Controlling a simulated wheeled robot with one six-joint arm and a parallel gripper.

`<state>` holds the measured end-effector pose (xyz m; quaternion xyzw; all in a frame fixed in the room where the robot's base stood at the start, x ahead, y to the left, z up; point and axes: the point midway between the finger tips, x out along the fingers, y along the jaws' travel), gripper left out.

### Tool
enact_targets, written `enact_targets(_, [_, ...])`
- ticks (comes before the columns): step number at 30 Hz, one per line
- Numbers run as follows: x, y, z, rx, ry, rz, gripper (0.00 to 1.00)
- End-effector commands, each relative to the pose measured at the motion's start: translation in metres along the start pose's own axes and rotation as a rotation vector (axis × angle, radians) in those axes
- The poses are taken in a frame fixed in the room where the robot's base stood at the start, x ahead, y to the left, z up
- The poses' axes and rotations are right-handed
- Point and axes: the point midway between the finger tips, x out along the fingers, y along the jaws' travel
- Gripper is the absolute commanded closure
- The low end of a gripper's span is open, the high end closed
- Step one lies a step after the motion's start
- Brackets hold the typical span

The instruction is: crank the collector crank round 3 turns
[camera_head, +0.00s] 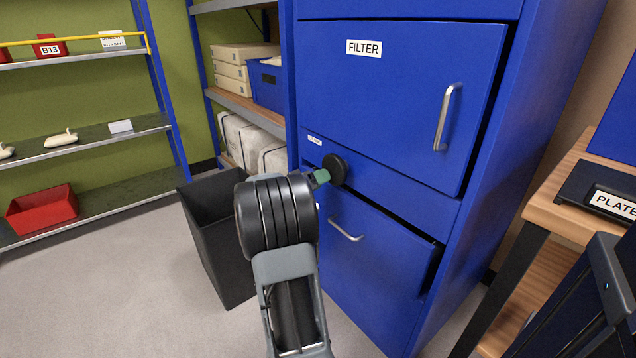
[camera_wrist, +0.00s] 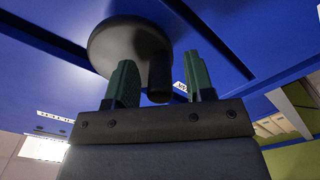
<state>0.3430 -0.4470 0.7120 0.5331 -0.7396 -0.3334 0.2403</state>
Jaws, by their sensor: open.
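The collector crank (camera_head: 337,170) is a dark round disc on the blue cabinet's front, between the upper door and the lower drawer. In the wrist view the crank disc (camera_wrist: 115,42) shows large, with a short dark handle peg (camera_wrist: 159,80) standing out from it. My gripper (camera_head: 321,177) is at the crank, its green fingers spread. In the wrist view the peg appears between the two open fingers, with a gap on each side. The gripper is not shut on it. My wrist hides part of the cabinet front around the crank in the head view.
The blue cabinet has a FILTER door (camera_head: 395,95) with a vertical handle, and a lower drawer (camera_head: 375,255) standing slightly out. A black bin (camera_head: 205,240) stands left of my arm. A wooden table (camera_head: 560,215) is at the right. Shelves stand behind at left.

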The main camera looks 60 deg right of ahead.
Motion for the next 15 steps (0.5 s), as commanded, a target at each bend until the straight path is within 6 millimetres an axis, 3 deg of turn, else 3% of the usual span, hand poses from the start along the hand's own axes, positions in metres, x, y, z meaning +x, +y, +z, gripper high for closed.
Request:
enact_targets(6, [0.0001,0.0000,-0.0001,0.000,0.000,0.000,0.51])
enact_targets(15, [-0.0001,-0.0001,-0.0001,0.000,0.000,0.000,0.80])
